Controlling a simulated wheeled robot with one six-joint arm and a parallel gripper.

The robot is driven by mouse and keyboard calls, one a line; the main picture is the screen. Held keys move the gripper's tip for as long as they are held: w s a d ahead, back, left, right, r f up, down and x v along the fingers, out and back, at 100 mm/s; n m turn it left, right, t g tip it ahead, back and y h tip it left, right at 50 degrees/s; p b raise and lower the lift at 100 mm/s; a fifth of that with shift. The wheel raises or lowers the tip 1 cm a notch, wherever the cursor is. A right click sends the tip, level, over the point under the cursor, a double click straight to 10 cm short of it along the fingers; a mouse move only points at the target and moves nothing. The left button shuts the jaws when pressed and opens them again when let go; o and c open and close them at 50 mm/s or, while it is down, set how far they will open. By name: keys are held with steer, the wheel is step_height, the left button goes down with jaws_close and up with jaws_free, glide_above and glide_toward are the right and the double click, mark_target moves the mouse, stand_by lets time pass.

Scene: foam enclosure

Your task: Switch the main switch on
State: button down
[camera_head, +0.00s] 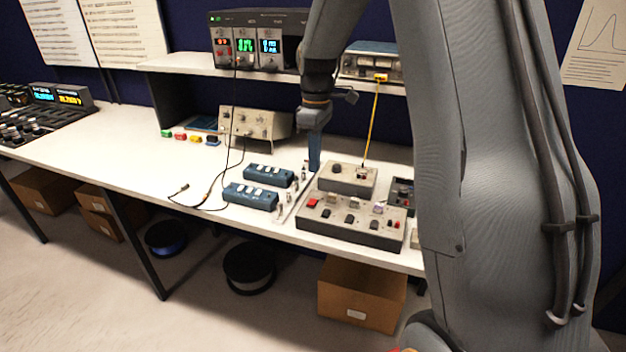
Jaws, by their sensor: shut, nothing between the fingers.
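A grey control box (350,226) with a red rocker or button (313,202) and several dark and pale switches lies near the bench's front edge. I cannot tell for certain which one is the main switch. A smaller grey box (347,180) stands behind it with a yellow cable plugged into its top. My gripper (314,166) points down just left of the smaller box, behind the control box. It is shut and empty. Its fingertips look small, and I cannot tell how high they are above the bench.
Two blue switch boxes (250,196) and (269,175) lie left of the control box, with several small metal parts between. A yellow cable (371,125) hangs from the shelf (190,65). A beige instrument (256,124) stands behind. The bench's left part (120,140) is mostly clear.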

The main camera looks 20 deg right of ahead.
steer(key=r, duration=0.2)
steer(key=r+b, duration=0.1)
steer(key=r, duration=0.2)
steer(key=shift+w+d, duration=0.15)
steer(key=shift+w, duration=0.05)
steer(key=shift+f, duration=0.1)
steer(key=s+a+f+m+t+b, duration=0.1)
steer(key=s+f+m, duration=0.4)
steer(key=s, duration=0.6)
steer(key=s+a+f+m+t+b, duration=0.1)
steer(key=s+a+f+m, duration=0.3)
steer(key=s, duration=0.7)
step_height(320, 180, down, 3)
steer(key=shift+s+a+r+m+h+b, duration=0.2)
steer(key=shift+s+m+h+b, duration=0.15)
steer(key=shift+m, duration=0.25)
